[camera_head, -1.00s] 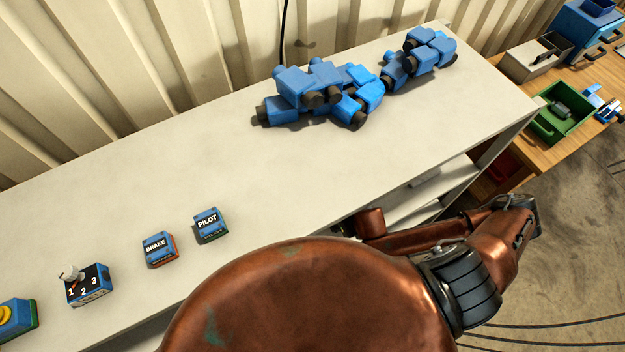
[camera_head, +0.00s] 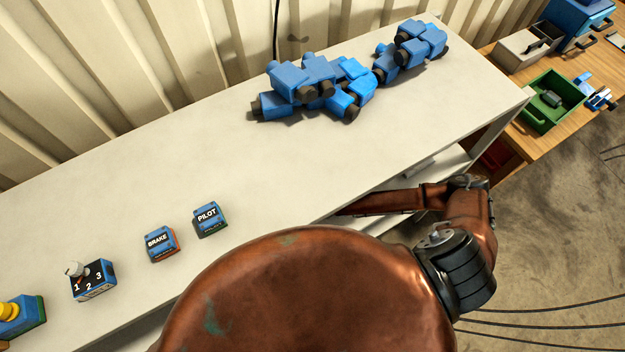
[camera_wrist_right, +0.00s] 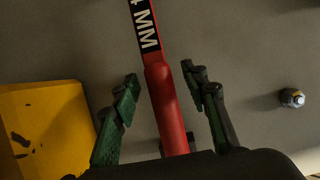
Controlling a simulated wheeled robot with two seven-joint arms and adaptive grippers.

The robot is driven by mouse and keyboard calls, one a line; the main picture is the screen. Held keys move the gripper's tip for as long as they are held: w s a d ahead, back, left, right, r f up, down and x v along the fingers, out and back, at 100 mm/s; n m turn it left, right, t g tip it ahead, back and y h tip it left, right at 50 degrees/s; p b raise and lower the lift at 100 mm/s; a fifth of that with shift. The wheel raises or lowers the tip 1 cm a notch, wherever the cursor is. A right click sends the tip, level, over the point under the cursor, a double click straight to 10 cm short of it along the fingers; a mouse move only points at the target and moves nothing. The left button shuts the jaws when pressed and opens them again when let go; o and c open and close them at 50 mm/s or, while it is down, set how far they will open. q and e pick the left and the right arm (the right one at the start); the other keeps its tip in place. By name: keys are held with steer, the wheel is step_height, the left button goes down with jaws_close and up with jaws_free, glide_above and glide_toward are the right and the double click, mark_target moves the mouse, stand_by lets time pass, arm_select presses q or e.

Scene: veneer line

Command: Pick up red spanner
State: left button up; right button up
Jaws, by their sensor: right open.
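In the right wrist view, the red spanner (camera_wrist_right: 168,105) runs up the middle of the picture. Its red handle carries a black band with white letters reading "MM". My right gripper (camera_wrist_right: 160,76) is open, with one green-and-black finger on each side of the handle. Gaps show between the fingers and the handle. The spanner's upper end is cut off by the picture edge. In the head view, my right forearm reaches in under the bench top, which hides the gripper and the spanner. My left gripper is in neither view.
In the right wrist view, a yellow block (camera_wrist_right: 45,130) lies to the left and a small round object (camera_wrist_right: 292,97) to the right. The white bench (camera_head: 150,175) overhangs the shelf. Blue parts (camera_head: 315,85), a BRAKE box (camera_head: 161,244) and a PILOT box (camera_head: 210,219) are on top.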

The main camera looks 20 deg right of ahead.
steer(key=shift+x, duration=0.9)
jaws_close()
stand_by(0.4)
